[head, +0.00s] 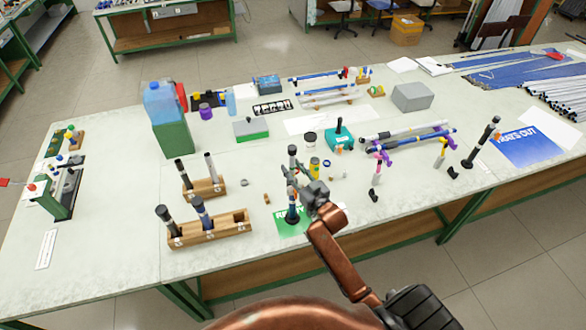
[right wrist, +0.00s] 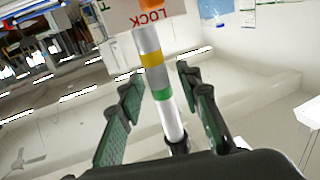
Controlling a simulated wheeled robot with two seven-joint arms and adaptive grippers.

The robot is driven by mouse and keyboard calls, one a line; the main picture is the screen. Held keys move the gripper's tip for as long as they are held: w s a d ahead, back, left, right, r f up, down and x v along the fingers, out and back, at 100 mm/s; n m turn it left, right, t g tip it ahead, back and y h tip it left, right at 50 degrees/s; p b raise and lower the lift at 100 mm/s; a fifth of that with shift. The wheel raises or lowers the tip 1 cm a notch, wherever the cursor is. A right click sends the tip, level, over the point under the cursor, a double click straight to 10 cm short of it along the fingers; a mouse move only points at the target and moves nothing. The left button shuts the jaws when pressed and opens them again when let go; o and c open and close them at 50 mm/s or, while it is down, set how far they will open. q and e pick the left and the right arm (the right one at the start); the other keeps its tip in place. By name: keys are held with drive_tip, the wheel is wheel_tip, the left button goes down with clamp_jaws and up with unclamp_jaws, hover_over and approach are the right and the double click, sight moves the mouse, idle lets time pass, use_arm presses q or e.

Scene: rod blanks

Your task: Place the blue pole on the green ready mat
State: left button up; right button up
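The green ready mat (head: 283,234) lies near the front edge of the table, partly hidden by my right arm. A pole with a blue section and dark base, the blue pole (head: 292,212), stands upright on it, its upper part obscured by the gripper. My right gripper (head: 291,179) is around or beside its upper part. In the right wrist view, the fingers (right wrist: 165,105) are wide apart, with a pale pole (right wrist: 167,112) with green, grey and orange bands showing between them. No finger visibly touches it. I cannot tell whether both views show the same pole. My left gripper is not in view.
A wooden front rack (head: 210,234) and a rear rack (head: 205,188) hold dark and pale poles left of the mat. A yellow bottle (head: 314,165) and a teal block (head: 340,138) stand behind. A blue-and-white "That's out" sheet (head: 530,140) lies to the right.

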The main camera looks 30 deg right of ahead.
drive_tip(key=s+b, duration=0.2)
drive_tip(key=s, duration=0.9)
drive_tip(key=s+f+g, duration=0.3)
drive_tip(key=s+f, duration=0.1)
drive_tip(key=f, duration=1)
drive_tip(key=s+f+g+h, duration=0.15)
drive_tip(key=s+f, duration=0.25)
drive_tip(key=f, duration=1)
drive_tip(key=s+f+g+y, duration=0.1)
drive_tip(key=s+f+g, duration=0.3)
drive_tip(key=f, duration=1)
drive_tip(key=s+a+f+g, duration=0.2)
drive_tip(key=s+f+g, duration=0.2)
drive_tip(key=s+f, duration=1.25)
drive_tip(key=s+a+f+g, duration=0.1)
drive_tip(key=s+f, duration=0.3)
drive_tip(key=s, duration=0.5)
drive_tip(key=s+a+f+n+g, duration=0.1)
drive_tip(key=s+f+g, duration=0.2)
drive_tip(key=s, duration=0.7)
drive_tip(key=shift+a+f, duration=0.15)
drive_tip(key=shift+f, duration=0.4)
drive_tip(key=shift+f, duration=0.1)
wheel_tip(320, 180, down, 13)
drive_tip(key=s+b, duration=0.1)
drive_tip(key=b, duration=1.2)
drive_tip(key=shift+f+b, duration=0.15)
drive_tip(key=shift+b, duration=0.2)
drive_tip(key=shift+g, duration=0.25)
